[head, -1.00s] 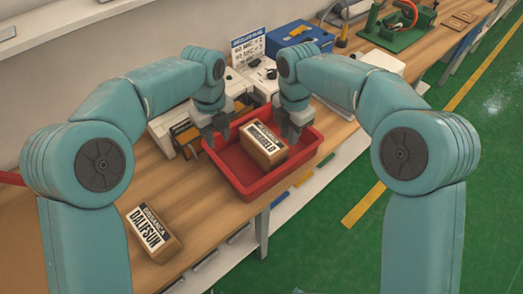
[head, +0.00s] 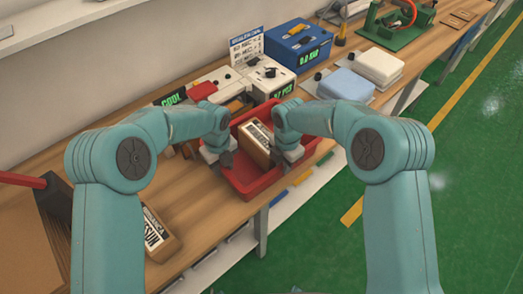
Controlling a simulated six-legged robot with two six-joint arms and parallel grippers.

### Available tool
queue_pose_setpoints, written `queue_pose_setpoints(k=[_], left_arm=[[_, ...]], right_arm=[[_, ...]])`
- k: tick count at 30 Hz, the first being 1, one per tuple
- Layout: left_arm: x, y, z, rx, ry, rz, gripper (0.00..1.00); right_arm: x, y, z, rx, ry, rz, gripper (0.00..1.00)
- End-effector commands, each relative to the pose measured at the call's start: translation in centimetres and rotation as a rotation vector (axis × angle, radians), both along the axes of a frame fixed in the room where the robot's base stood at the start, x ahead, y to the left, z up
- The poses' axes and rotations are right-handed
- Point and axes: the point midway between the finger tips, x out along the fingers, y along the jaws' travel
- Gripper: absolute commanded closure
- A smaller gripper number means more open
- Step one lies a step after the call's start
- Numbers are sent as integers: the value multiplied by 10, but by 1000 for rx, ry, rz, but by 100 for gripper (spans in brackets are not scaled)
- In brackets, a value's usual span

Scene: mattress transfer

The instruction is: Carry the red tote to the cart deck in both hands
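The red tote (head: 249,189) sits on the wooden bench with a brown labelled box (head: 257,142) tilted inside it. My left gripper (head: 222,160) is at the tote's left side, close to its wall. My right gripper (head: 290,158) is on the right side of the tote, just right of the box. The fingertips are small and partly hidden, so I cannot tell whether either gripper is open or holds the rim. The cart deck is not visible.
Another labelled box (head: 158,240) lies on the bench, partly behind my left arm. White devices (head: 268,78), a blue case (head: 299,46) and white stacked containers (head: 376,66) stand behind the tote. Green floor (head: 470,200) is open on the right.

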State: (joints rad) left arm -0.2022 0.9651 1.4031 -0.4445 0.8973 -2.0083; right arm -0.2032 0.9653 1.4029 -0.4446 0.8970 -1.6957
Motion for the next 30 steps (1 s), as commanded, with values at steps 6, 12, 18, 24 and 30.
queue_pose_setpoints(k=[6,12,18,24,30], left_arm=[[0,0,-15,0,0,0,64],[0,0,-16,0,0,0,64],[0,0,-16,0,0,0,100],[0,0,-15,0,0,-1,100],[0,0,-15,1,-1,-1,100]], right_arm=[[0,0,-15,1,1,-1,81],[0,0,-16,0,0,-1,81],[0,0,-16,0,0,-1,100],[0,0,-16,0,0,-1,100],[0,0,-16,1,-1,-1,100]])
